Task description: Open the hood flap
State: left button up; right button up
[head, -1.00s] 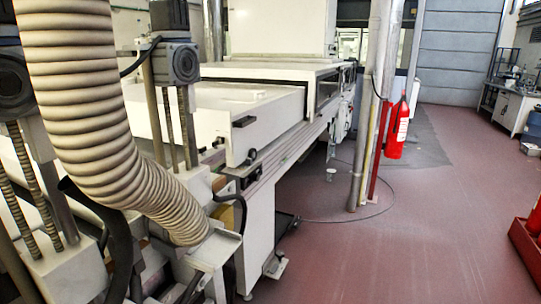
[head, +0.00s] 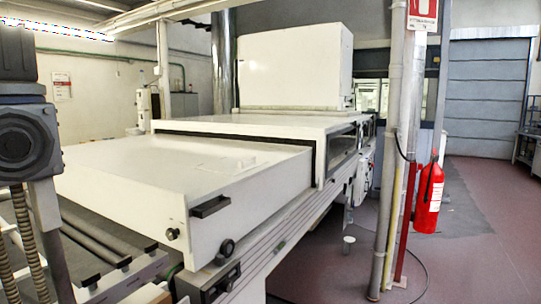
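The hood flap (head: 180,178) looks to be the broad white cover at the near end of the curing tunnel. It lies flat and looks closed. A dark bar handle (head: 210,207) sits on its near side face, with round black knobs (head: 227,247) below and beside it. The tunnel's main white housing (head: 262,125) stands behind it with a dark gap under its front edge. Neither of my grippers is in the head view.
Rollers (head: 92,240) and a motor on a post (head: 22,140) stand at the near left. A metal pole (head: 393,170) and a red fire extinguisher (head: 429,197) stand to the right of the tunnel. Red floor (head: 480,240) is clear at the right.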

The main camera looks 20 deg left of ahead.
aim_at(231, 166)
jog(key=i+u, duration=0.25)
jog(key=i, duration=0.2)
jog(key=i+l+u, duration=0.25)
jog(key=i, duration=0.25)
jog(key=i+l+u, duration=0.3)
jog(key=i, duration=0.15)
